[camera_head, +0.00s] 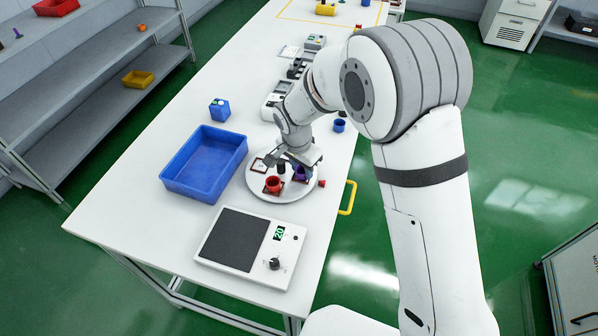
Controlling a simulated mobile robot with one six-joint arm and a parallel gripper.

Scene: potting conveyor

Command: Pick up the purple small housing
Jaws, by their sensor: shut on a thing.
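The purple small housing (302,175) is on the right part of a round white plate (289,197), partly hidden by my gripper. My gripper (298,166) reaches down over the plate and is shut on the purple housing. Whether the housing is touching the plate or lifted slightly cannot be told. A red housing (273,186) stands on the plate to the left, close by. A small black part (281,168) is just behind the red one.
A blue bin (205,163) stands left of the plate. A scale-like device (250,246) lies in front. A small red part (322,183) is at the plate's right edge. A blue cup (339,125) and several devices stand farther back. The front left of the table is clear.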

